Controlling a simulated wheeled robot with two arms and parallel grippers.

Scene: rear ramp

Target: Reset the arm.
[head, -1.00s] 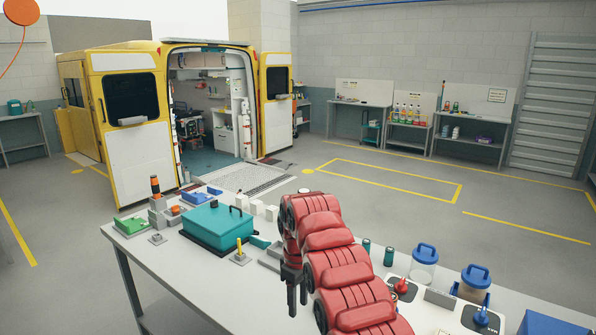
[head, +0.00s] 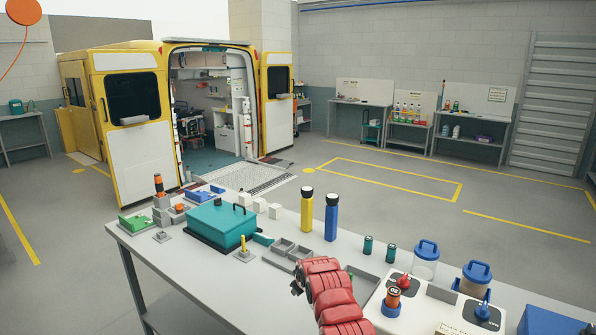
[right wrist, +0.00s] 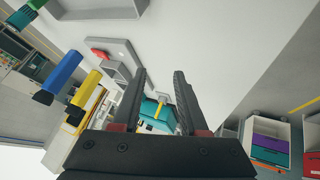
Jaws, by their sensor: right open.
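My right arm (head: 332,295) is red and comes in from the bottom of the head view, low over the front edge of the table. Its gripper is small and dark at the arm's far end in the head view. In the right wrist view the right gripper (right wrist: 160,75) shows two dark fingers, apart, with nothing between them. Beyond the fingers lie the white tabletop and a teal case with a yellow post. My left arm and gripper are not in view.
The table (head: 185,285) holds a teal case (head: 220,224), a yellow flashlight (head: 306,213), a blue flashlight (head: 331,217), grey trays (head: 283,247), blue-lidded jars (head: 426,258) and a white charger base (head: 430,308). A yellow ambulance (head: 130,80) stands open behind, its ramp down.

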